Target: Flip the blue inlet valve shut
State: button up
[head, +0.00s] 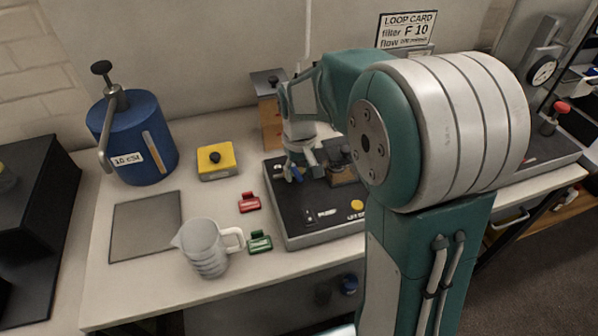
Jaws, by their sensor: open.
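A small blue piece (294,174), which looks like the blue inlet valve's handle, shows on the dark-topped unit (297,232) in the middle of the bench. My gripper (303,172) is open and points down over the back left of this unit, right at the blue piece. The gripper hides part of the blue piece. I cannot tell whether they touch, nor which way the handle is turned. My arm hides the right part of the unit.
A red clip (249,203), a green clip (260,242) and a clear jug (206,249) stand left of the unit. Farther left are a yellow box (217,161) and a blue tank (146,135).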

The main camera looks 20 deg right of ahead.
jog(key=shift+f, duration=0.4)
grip_shut()
jog(key=shift+a+m, duration=0.25)
jog(key=shift+m, duration=0.45)
grip_release()
